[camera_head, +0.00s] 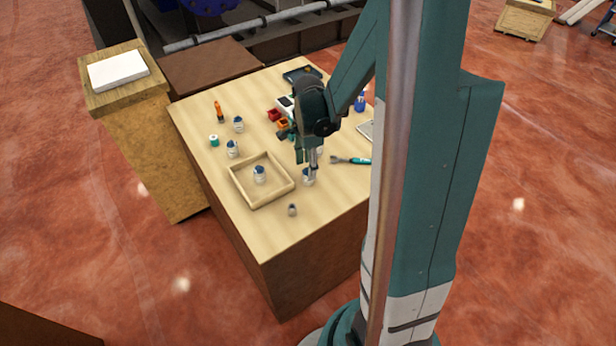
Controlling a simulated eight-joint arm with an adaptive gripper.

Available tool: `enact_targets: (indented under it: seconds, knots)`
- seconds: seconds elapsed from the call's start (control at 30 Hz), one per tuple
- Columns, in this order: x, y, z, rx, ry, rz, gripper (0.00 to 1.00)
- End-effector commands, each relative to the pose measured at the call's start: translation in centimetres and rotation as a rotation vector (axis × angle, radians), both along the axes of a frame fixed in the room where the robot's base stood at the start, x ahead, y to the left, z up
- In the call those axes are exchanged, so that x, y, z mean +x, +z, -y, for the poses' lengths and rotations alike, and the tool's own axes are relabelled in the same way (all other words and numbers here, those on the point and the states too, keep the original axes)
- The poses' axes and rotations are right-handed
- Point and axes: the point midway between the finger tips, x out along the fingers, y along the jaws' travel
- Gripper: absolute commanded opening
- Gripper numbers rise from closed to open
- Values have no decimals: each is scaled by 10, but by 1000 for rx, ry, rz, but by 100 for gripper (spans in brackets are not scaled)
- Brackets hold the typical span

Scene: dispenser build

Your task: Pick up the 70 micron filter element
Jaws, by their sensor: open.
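Several small pale cylinders with dark blue tops stand on the wooden table, and I cannot read which is the 70 micron filter element. One cylinder (308,178) is right under my gripper (312,168), to the right of the shallow wooden tray. My gripper points down and is open; its fingertips are at or just above this cylinder, and I cannot tell whether they touch it. Another cylinder (260,174) stands inside the tray. Two more, one nearer (232,149) and one farther (238,124), stand behind and left of the tray.
The wooden tray (247,203) has raised walls. A small grey piece (292,209) lies near the front edge. A teal roll (214,140), an orange-handled tool (219,111), red bins (274,115), a teal-handled tool (350,160) and a blue bottle (360,102) stand or lie around. The front corner is clear.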

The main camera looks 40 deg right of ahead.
Motion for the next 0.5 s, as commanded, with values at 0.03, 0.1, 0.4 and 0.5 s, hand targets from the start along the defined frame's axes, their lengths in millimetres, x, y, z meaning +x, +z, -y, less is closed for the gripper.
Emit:
enact_targets:
  seconds: [0.03, 0.1, 0.4, 0.5]
  knots:
    - [0, -2, 0, 0, 0, 0, 42]
    - [1, -5, 0, 0, 0, 0, 42]
    - [3, -28, 1, 0, 0, 0, 42]
    - [4, -36, 1, 0, 0, 0, 42]
